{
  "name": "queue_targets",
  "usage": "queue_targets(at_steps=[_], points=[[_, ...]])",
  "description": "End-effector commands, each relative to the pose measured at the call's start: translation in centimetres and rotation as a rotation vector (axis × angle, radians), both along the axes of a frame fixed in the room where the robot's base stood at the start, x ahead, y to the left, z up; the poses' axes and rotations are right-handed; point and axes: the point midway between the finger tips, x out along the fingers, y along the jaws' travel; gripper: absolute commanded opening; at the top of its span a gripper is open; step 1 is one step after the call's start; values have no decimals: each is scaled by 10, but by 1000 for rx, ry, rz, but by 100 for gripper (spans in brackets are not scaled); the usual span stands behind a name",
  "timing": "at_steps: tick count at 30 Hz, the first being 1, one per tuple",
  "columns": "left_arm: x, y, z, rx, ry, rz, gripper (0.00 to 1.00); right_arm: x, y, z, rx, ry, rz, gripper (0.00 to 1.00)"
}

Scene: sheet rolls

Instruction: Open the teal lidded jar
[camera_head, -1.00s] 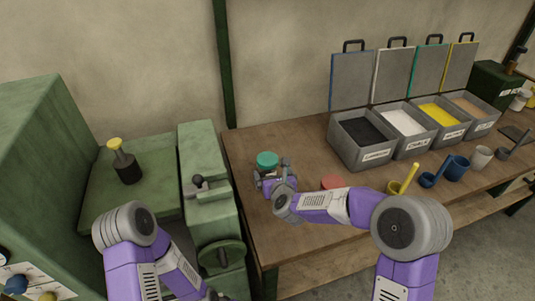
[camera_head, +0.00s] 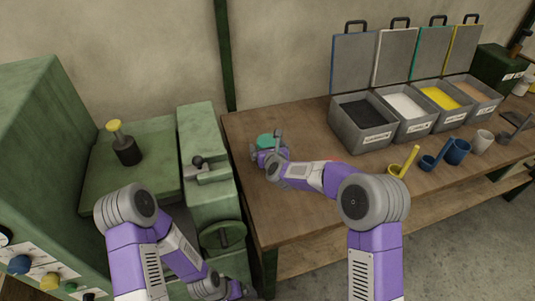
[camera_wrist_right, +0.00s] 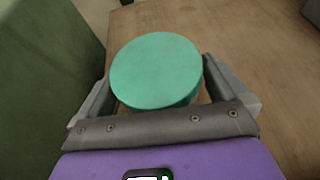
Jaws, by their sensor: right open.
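The teal lidded jar (camera_head: 265,140) stands on the wooden bench near its left end. Its round teal lid (camera_wrist_right: 156,68) fills the middle of the right wrist view, and its body is mostly hidden below the lid. My right gripper (camera_head: 268,152) is open at the jar, with one finger on each side of the lid in the right wrist view (camera_wrist_right: 160,88). I cannot tell whether either finger touches it. My left gripper (camera_head: 235,290) shows only partly at the bottom edge, low in front of the green machine, and its jaws are not clear.
Grey bins (camera_head: 362,137) with raised lids stand at the back of the bench. A green machine (camera_head: 209,150) stands close on the left.

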Motion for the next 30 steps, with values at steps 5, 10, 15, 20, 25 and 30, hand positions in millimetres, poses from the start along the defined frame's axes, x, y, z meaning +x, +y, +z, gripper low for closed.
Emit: queue_targets(at_steps=[5,10,15,20,25,30], points=[[0,0,0,0,0,0,100,0,0,0,0,0,0,83],[0,0,0,0,0,0,100,0,0,0,0,0,0,57],[0,0,0,0,0,0,100,0,0,2,0,-3,-1,42],[0,0,1,0,0,0,100,0,0,3,0,-3,-1,42],[0,0,9,0,0,0,100,0,0,26,2,-6,-1,42],[0,0,22,0,0,0,100,0,0,63,3,-5,-1,42]])
